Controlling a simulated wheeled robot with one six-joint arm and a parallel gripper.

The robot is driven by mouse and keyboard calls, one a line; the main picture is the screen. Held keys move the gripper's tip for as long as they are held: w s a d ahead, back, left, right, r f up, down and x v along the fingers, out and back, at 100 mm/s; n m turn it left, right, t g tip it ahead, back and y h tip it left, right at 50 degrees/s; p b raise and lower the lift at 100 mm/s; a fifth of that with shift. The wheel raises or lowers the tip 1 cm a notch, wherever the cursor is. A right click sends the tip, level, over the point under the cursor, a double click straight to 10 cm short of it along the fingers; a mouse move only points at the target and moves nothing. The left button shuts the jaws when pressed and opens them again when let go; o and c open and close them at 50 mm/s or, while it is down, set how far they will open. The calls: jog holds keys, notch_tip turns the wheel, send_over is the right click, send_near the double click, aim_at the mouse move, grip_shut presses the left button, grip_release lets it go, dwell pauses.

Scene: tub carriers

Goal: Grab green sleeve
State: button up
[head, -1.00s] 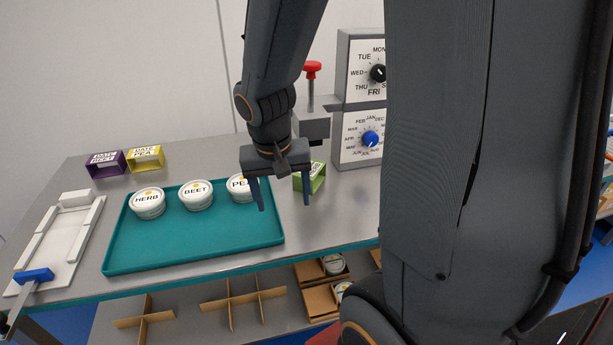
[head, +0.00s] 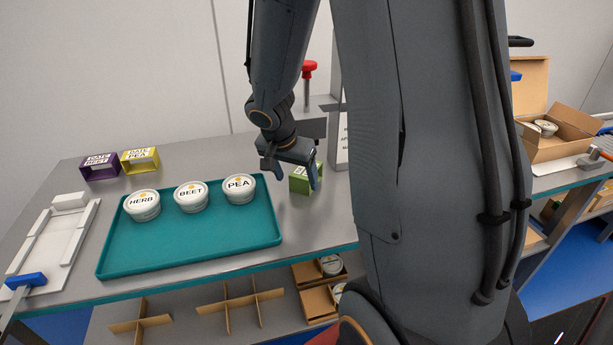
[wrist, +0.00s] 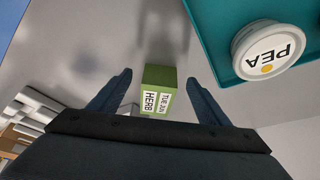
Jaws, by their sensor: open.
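The green sleeve (head: 302,181) stands on the grey table just right of the teal tray, partly hidden by my gripper in the head view. In the wrist view the green sleeve (wrist: 158,88) lies between and beyond my fingertips, with a white label reading "TUE JUN HERB". My gripper (head: 294,180) is open above the sleeve, one finger on each side in the picture. In the wrist view my gripper (wrist: 158,80) shows both fingers apart, with gaps between them and the sleeve.
The teal tray (head: 190,250) holds tubs marked HERB (head: 142,205), BEET (head: 191,197) and PEA (head: 239,188). A purple sleeve (head: 99,167) and a yellow sleeve (head: 140,160) stand at the back left. A red-knobbed press (head: 309,70) stands behind my gripper.

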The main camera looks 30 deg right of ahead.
aim_at(299, 187)
jog(key=shift+x, duration=1.85)
jog(key=shift+a, duration=0.1)
jog(key=c, duration=1.1)
jog(key=shift+r, duration=0.3)
